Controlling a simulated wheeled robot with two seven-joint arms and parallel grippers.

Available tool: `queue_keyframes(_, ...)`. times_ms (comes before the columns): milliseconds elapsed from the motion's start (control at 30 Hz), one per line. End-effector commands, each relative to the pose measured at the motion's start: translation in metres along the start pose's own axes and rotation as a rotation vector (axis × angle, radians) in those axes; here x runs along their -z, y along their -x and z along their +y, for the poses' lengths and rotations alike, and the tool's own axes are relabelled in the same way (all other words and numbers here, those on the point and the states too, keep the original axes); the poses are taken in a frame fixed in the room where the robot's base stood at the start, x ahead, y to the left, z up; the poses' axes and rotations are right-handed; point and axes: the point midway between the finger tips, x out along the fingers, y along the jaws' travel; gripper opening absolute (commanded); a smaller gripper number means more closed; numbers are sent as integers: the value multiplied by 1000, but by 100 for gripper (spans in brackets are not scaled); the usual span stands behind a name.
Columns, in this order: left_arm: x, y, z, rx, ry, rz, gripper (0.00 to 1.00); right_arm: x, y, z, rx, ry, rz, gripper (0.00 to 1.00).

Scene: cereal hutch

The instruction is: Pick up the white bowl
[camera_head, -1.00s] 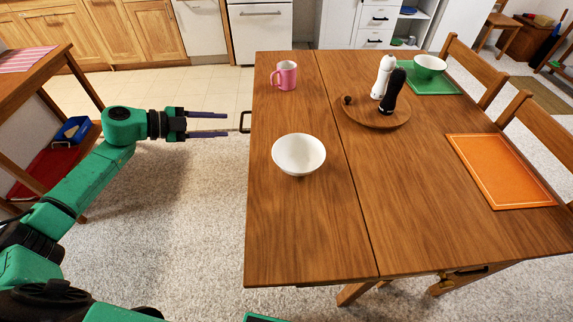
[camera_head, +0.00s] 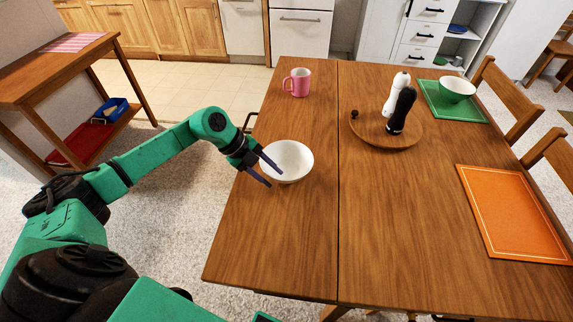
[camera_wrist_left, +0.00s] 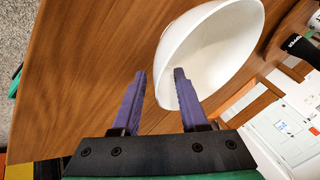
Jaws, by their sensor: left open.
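The white bowl (camera_head: 289,163) stands upright on the left part of the wooden table (camera_head: 290,240) in the head view. It also shows large in the left wrist view (camera_wrist_left: 222,45). My left gripper (camera_head: 274,174) is open at the bowl's left, near side. In the wrist view its two purple fingers (camera_wrist_left: 158,82) are apart. The right finger overlaps the bowl's rim and the left finger is over bare table outside it. I cannot tell whether either finger touches the bowl. My right gripper is not in view.
A pink mug (camera_head: 299,83) stands behind the bowl. A round wooden tray (camera_head: 375,137) holds a white and a black shaker. A green bowl (camera_head: 457,89) sits on a green mat, and an orange mat (camera_head: 510,215) lies at right. The near left tabletop is clear.

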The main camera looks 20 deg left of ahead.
Motion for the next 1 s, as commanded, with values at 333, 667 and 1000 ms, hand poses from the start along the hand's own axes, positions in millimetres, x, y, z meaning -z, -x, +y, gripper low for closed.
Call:
queue_keyframes(333, -1, -4, 0, 1, -1, -2, 1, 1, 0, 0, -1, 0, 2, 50)
queue_keyframes(667, -1, -4, 0, 0, -1, -1, 0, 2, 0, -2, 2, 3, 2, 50)
queue_keyframes(1000, 0, -5, 1, -2, -1, -1, 0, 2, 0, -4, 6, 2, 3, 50)
